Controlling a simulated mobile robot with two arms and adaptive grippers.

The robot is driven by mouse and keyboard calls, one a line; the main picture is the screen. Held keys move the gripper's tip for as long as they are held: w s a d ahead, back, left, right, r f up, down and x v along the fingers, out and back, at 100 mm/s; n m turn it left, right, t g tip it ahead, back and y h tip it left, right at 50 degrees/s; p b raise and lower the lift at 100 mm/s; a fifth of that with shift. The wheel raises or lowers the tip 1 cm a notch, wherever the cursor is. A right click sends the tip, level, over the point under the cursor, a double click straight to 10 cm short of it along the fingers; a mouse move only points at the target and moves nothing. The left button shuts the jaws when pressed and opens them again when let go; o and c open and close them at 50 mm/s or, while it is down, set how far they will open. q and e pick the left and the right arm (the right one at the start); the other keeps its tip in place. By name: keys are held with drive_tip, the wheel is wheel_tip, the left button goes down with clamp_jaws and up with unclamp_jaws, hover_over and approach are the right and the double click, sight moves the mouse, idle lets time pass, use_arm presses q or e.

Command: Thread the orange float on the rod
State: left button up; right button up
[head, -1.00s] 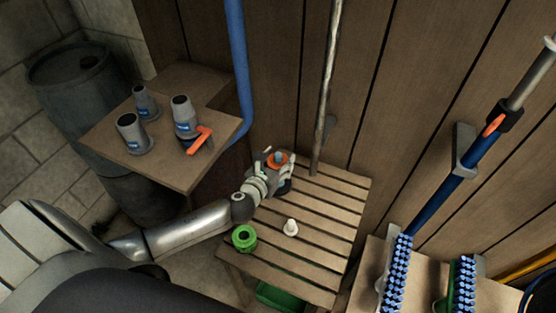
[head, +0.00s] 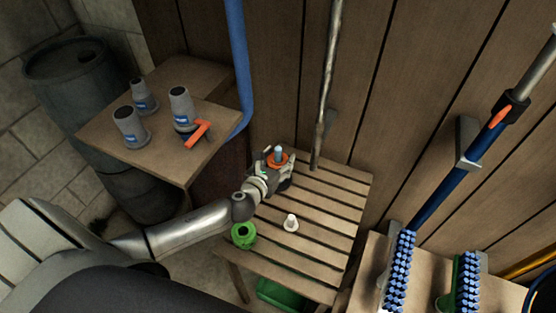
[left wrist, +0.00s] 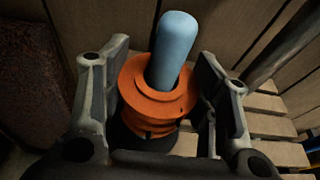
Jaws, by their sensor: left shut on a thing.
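The orange float (head: 279,161) is around the light-blue rod (head: 279,151) at the back left of the slatted table. In the left wrist view, the rod's rounded top (left wrist: 175,42) sticks up through the hole of the float (left wrist: 150,103). A dark base shows under the float; the rod's lower part is hidden. My left gripper (head: 276,168) is shut on the float, one finger on each side, as the left wrist view (left wrist: 160,95) also shows. My right gripper is out of view.
A green ring-shaped piece (head: 243,235) and a white peg (head: 291,223) stand on the slatted table (head: 315,232). A dark pole (head: 325,95) rises close to the right of the rod. A side table (head: 165,158) holds grey cups. Blue-bristled brushes (head: 398,272) stand at right.

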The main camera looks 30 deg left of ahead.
use_arm(q)
drive_tip(key=shift+f, duration=0.2)
drive_tip(key=shift+f+b, duration=1.05)
drive_tip(key=shift+f, duration=0.3)
drive_tip(key=o, duration=1.1)
drive_tip(key=o, duration=0.4)
drive_tip(key=shift+o, duration=0.2)
drive_tip(key=shift+s+r, duration=0.1)
